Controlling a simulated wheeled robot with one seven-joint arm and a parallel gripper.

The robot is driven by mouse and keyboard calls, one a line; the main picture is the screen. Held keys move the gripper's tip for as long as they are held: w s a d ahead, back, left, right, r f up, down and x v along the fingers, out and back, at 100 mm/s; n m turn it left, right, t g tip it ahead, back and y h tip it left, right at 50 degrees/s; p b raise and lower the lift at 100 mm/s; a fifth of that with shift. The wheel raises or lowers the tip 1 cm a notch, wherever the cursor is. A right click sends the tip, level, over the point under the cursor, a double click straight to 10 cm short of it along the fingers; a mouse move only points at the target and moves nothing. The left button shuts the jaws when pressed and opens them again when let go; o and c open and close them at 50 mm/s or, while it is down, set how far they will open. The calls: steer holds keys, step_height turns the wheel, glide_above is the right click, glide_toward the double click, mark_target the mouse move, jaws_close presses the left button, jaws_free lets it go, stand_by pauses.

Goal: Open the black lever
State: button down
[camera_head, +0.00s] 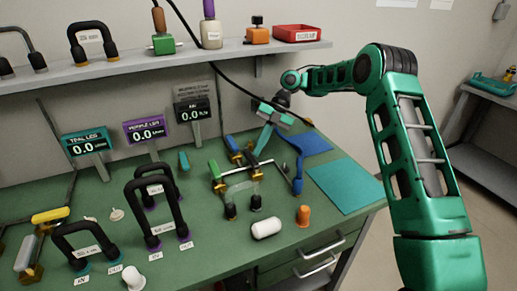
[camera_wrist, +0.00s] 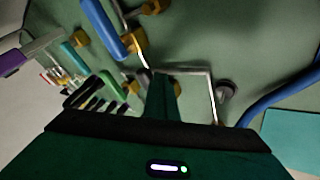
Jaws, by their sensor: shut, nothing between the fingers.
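I cannot make out a black lever for certain in either view. A blue lever (camera_head: 233,146) on a brass valve stands at the middle of the green bench, with a green lever (camera_head: 213,169) in front of it. The wrist view also shows the blue lever (camera_wrist: 101,25) and the green lever (camera_wrist: 112,85) with their brass valves. My gripper (camera_head: 262,141) is shut and empty above the bench, just right of the blue lever. Its closed fingers (camera_wrist: 162,95) stand over a thin metal pipe (camera_wrist: 187,70) and hide part of the fittings behind them.
Black U-shaped tubes (camera_head: 173,196) stand at the left front. A white cylinder (camera_head: 266,228) and an orange piece (camera_head: 303,215) are near the front edge. A blue hose (camera_head: 298,172) and a teal mat (camera_head: 345,186) lie right. A shelf (camera_head: 130,72) runs along the wall.

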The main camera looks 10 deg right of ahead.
steer(key=shift+a+r, duration=0.15)
steer(key=shift+a, duration=0.35)
steer(key=shift+w+d+r, duration=0.25)
steer(key=shift+r, duration=0.1)
steer(key=v, duration=0.6)
steer(key=shift+d, duration=0.6)
steer(key=shift+w+r, duration=0.1)
steer(key=shift+w, duration=0.05)
